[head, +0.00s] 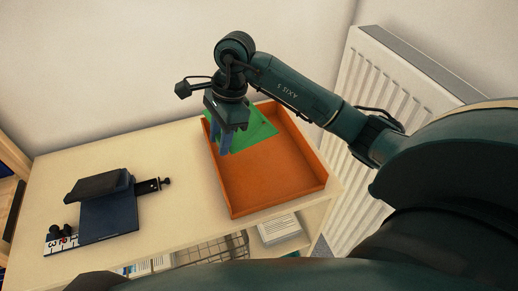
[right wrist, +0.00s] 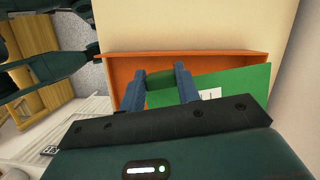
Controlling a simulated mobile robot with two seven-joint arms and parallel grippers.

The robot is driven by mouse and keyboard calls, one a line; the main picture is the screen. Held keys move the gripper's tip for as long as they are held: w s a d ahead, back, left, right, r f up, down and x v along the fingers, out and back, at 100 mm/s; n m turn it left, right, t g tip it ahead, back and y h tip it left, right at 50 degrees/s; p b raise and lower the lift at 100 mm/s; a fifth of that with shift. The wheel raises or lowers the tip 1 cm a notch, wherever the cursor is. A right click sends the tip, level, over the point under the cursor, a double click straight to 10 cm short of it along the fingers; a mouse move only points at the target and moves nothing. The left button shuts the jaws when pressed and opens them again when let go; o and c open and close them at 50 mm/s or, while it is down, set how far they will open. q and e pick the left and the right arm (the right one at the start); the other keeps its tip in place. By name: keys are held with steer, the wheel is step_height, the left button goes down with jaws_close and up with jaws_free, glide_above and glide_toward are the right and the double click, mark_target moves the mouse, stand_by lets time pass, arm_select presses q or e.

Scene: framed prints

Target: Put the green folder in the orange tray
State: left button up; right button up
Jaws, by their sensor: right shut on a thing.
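The green folder (head: 258,127) is at the back left of the orange tray (head: 270,182), partly over its back area. I cannot tell whether it rests on the tray's floor. My right gripper (head: 224,150) is shut on the folder at its left side, over the tray's left part. In the right wrist view, green shows between the two blue fingers of the gripper (right wrist: 160,72), and the folder (right wrist: 235,90) spreads to the right with a white label. The tray's orange rim (right wrist: 220,54) shows behind it. My left gripper is not in view.
A dark blue folder (head: 110,218) lies left on the pale tabletop (head: 165,200), with a black item (head: 98,186) on it. A white radiator (head: 385,100) stands right. The tray's front part is empty.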

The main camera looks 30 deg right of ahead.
steer(key=shift+d+m, duration=0.15)
steer(key=shift+m, duration=0.65)
steer(key=shift+f+m+t, duration=0.2)
steer(key=shift+m+t, duration=0.1)
glide_above(224, 175)
steer(key=f, duration=0.3)
steer(key=d+f, duration=0.1)
steer(key=f, duration=0.1)
steer(key=shift+s+f+p, duration=0.2)
steer(key=shift+f+p, duration=0.05)
steer(key=shift+p, duration=0.1)
step_height(224, 175, down, 4)
steer(key=shift+f, duration=0.1)
steer(key=shift+f, duration=0.2)
steer(key=o, duration=1)
steer(key=shift+c, duration=0.2)
